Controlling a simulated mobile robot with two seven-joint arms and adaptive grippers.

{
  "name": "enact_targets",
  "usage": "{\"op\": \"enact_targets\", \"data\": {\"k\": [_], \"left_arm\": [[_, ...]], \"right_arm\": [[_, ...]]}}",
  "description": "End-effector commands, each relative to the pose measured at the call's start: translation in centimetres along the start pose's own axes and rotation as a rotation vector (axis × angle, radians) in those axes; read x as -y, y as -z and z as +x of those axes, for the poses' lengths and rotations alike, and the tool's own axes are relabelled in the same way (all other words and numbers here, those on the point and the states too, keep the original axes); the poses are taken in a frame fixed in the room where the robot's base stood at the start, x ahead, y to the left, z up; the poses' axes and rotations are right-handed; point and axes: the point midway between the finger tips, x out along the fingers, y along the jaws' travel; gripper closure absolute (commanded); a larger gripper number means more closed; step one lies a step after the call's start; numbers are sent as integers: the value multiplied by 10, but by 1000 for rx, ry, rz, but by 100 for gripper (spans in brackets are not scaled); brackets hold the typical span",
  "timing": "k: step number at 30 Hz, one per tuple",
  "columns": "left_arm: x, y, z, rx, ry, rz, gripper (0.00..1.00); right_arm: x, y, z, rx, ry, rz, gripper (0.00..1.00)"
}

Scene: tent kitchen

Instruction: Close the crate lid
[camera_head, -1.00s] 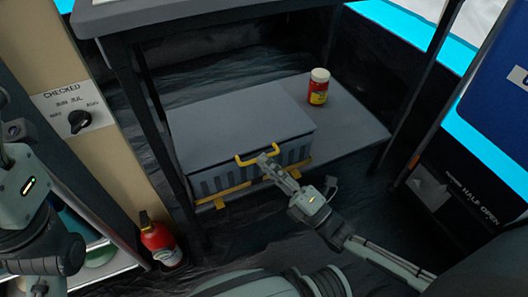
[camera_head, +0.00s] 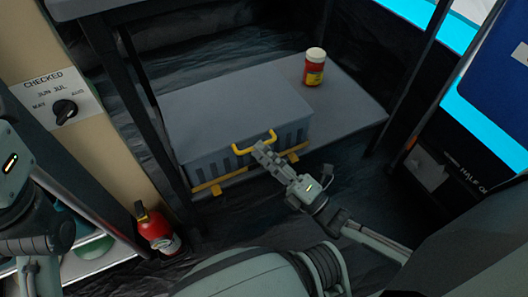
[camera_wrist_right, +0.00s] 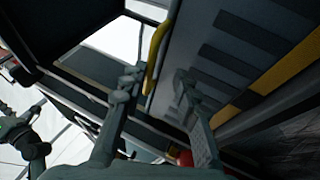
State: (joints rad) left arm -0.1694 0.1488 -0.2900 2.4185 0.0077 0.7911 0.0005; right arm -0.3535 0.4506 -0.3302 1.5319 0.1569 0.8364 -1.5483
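The grey crate (camera_head: 215,168) has a ribbed front and sits on a low grey platform. Its flat grey lid (camera_head: 225,105) lies level over the top, with no clear gap visible. A yellow handle (camera_head: 238,150) is at the front edge and also shows in the right wrist view (camera_wrist_right: 155,52). My right gripper (camera_head: 262,150) is at the handle's right end, in front of the crate. In the wrist view its fingers (camera_wrist_right: 158,85) are apart, with the handle just beyond the tips; contact is unclear. My left arm is at the left edge, its fingers not visible.
A red and yellow jar (camera_head: 314,68) stands on the platform (camera_head: 345,100) right of the crate. A table leg (camera_head: 130,95) rises close to the crate's left. A red bottle (camera_head: 155,230) stands at lower left. Dark floor lies in front.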

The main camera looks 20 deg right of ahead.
Motion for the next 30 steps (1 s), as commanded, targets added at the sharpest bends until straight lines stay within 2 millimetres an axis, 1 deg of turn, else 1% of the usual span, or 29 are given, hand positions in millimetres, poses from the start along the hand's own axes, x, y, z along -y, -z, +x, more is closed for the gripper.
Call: {"op": "enact_targets", "data": {"k": [7, 10, 14, 21, 24, 27, 30], "left_arm": [[-1, 0, 0, -1, -3, -1, 30], [-1, 0, 1, -1, -4, -2, 30], [0, 0, 1, -1, -3, -1, 30], [0, 0, 1, 0, -2, -1, 30], [0, 0, 0, 0, -1, -1, 30], [0, 0, 1, 0, -1, -1, 30], [0, 0, 1, 0, -1, -1, 30]], "right_arm": [[-2, 0, 0, -1, -2, 0, 71], [-6, 0, 1, -1, -4, 0, 71], [-24, -2, 7, -1, -6, 1, 71], [-69, -8, 22, -2, -5, 0, 71], [-82, -9, 27, -2, -4, 0, 71], [-91, -11, 30, -2, -3, 1, 71], [-95, -11, 31, -2, -3, 1, 71]]}}
